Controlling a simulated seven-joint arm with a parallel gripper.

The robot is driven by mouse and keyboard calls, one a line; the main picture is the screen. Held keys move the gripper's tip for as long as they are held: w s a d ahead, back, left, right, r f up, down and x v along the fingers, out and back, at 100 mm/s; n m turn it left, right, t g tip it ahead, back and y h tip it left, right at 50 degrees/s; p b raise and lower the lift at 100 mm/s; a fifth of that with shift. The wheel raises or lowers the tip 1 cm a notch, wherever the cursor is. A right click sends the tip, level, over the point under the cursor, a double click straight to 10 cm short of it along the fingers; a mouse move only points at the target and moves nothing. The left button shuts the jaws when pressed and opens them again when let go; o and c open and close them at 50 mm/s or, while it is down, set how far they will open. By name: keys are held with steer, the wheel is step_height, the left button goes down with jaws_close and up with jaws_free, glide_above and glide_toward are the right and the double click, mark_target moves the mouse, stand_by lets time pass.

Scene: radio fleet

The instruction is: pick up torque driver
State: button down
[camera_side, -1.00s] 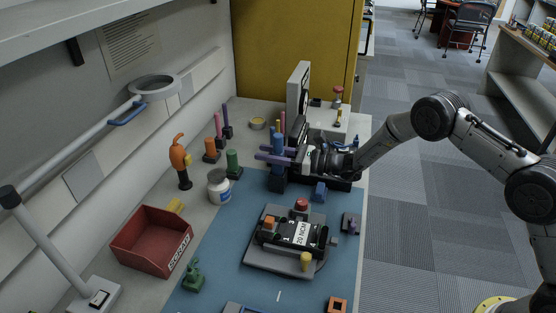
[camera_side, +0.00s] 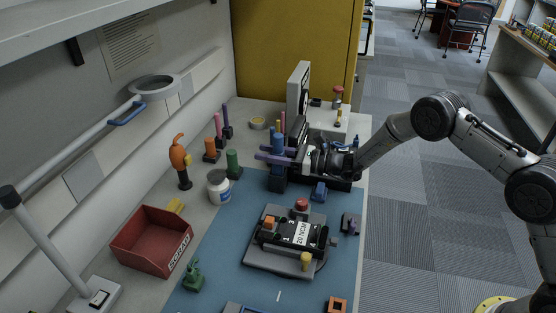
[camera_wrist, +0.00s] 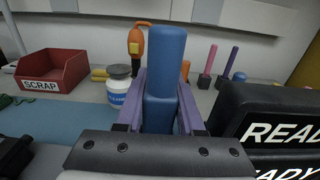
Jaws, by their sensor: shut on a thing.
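A blue upright tool, which I take for the torque driver (camera_side: 278,146), stands above a dark blue block-like base (camera_side: 277,181) at the back of the bench. In the wrist view, the blue driver (camera_wrist: 166,60) fills the middle, a round handle above a wider lower part. My gripper (camera_side: 268,156) reaches in from the right, its purple fingers level. The fingers (camera_wrist: 160,100) are shut on the driver, one on each side. The driver's lower end is hidden by my gripper in the wrist view. I cannot tell whether it is clear of its base.
A red scrap bin (camera_side: 152,241) is at front left. A 20 NCM fixture (camera_side: 292,237) sits on the blue mat. A black READY box (camera_wrist: 275,120) is close on the right.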

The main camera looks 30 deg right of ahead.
stand_by(0.4)
step_height(320, 180, up, 10)
stand_by(0.5)
stand_by(0.3)
